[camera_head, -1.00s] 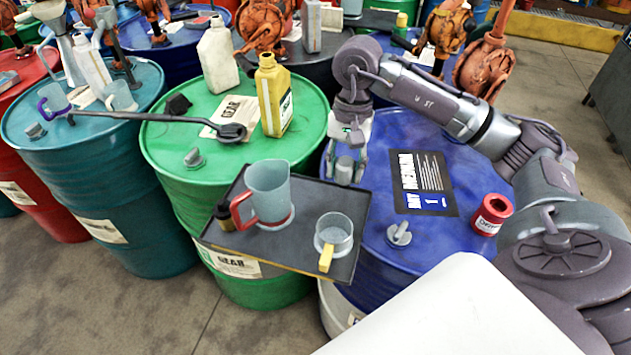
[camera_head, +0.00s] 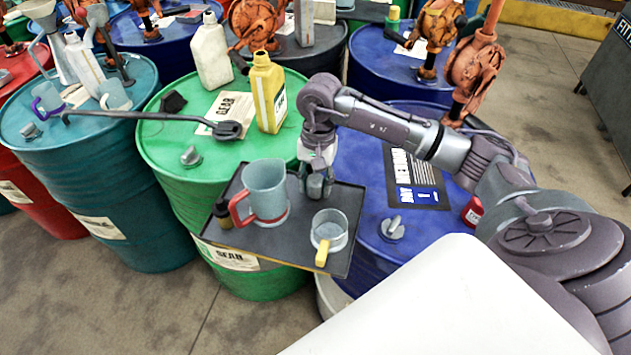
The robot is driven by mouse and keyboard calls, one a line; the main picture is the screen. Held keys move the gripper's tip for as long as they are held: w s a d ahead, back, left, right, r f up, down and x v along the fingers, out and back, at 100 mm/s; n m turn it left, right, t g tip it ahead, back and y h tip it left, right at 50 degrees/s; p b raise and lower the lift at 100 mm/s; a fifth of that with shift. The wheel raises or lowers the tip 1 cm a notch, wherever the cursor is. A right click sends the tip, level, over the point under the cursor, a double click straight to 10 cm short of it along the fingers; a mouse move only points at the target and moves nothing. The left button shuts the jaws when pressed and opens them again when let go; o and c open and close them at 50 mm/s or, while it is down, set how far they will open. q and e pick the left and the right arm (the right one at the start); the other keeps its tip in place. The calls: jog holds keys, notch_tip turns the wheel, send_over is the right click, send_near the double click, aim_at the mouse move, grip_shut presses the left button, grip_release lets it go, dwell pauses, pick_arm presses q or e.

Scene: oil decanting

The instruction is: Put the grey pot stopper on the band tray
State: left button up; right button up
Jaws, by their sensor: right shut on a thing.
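My right gripper (camera_head: 316,178) is shut on the grey pot stopper (camera_head: 315,188), a small grey cylinder partly hidden by the fingers. It is over the back right part of the dark band tray (camera_head: 285,243). I cannot tell whether the stopper touches the tray. On the tray, just left of the gripper, stands a grey jug (camera_head: 265,188) with a red handle and red band. In front of the gripper is a small grey pot (camera_head: 329,228) with a yellow handle. My left gripper is not in view.
The tray rests across a green drum (camera_head: 160,178) and a blue drum (camera_head: 362,215). A dark bottle (camera_head: 222,213) stands at the tray's left edge. A yellow jug (camera_head: 268,95) stands behind. A grey bung (camera_head: 392,228) and a red can (camera_head: 472,211) are to the right.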

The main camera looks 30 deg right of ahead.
jog(key=o, duration=1)
jog(key=shift+f, duration=0.1)
jog(key=shift+o, duration=0.2)
notch_tip(320, 180, up, 12)
jog(key=w+d+b, duration=0.1)
jog(key=b, duration=0.1)
jog(key=shift+d+b, duration=0.2)
jog(key=shift+b, duration=0.1)
jog(key=shift+w, duration=0.1)
